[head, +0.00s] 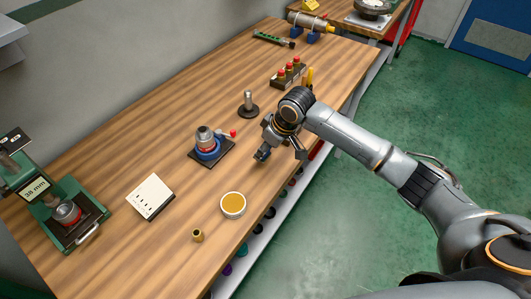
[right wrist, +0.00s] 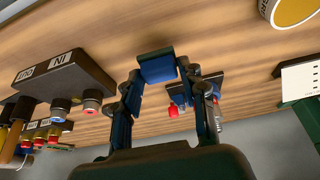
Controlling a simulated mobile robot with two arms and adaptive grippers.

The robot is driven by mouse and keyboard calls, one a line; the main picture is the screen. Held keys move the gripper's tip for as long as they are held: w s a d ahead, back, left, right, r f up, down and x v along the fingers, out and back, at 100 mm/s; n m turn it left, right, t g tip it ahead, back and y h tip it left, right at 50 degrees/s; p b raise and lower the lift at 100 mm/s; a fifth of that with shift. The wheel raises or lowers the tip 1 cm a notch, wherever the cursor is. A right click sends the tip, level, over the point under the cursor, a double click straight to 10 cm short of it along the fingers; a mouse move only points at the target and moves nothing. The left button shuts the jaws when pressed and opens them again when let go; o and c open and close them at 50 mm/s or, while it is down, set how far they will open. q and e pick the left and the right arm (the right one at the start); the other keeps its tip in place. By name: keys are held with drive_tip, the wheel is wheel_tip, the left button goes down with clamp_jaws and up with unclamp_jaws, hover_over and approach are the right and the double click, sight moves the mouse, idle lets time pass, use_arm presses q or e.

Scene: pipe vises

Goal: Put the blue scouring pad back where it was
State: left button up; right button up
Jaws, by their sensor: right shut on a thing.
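My right gripper (head: 278,153) is over the right front part of the wooden bench, to the right of the blue pipe vise. In the right wrist view the gripper (right wrist: 160,82) is shut on a small blue block, which looks like the blue scouring pad (right wrist: 157,67). The pad is between the fingertips, with wood grain behind it. In the head view a dark blue bit shows at the fingertips, largely hidden by the gripper. I cannot tell whether the pad touches the bench. My left gripper is not in view.
On the bench (head: 120,150) are a blue vise (head: 208,147) with a red knob, a grey post (head: 248,105), a yellow-filled dish (head: 233,204), a brass cylinder (head: 197,235), a white card block (head: 150,196) and a red-topped rack (head: 288,76). A green "38 mm" stand (head: 62,210) is far left.

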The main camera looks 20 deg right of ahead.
sight(269, 151)
drive_tip(key=shift+w+d+f, duration=0.1)
drive_tip(key=shift+w+f, duration=0.15)
drive_tip(key=shift+f, duration=0.05)
drive_tip(key=shift+d+f+p, duration=0.1)
drive_tip(key=shift+f+p, duration=0.5)
drive_tip(key=shift+f, duration=1.05)
drive_tip(key=o, duration=1)
drive_tip(key=shift+f, duration=0.1)
drive_tip(key=b+v, duration=0.1)
drive_tip(key=v, duration=1.1)
drive_tip(key=shift+w, duration=0.1)
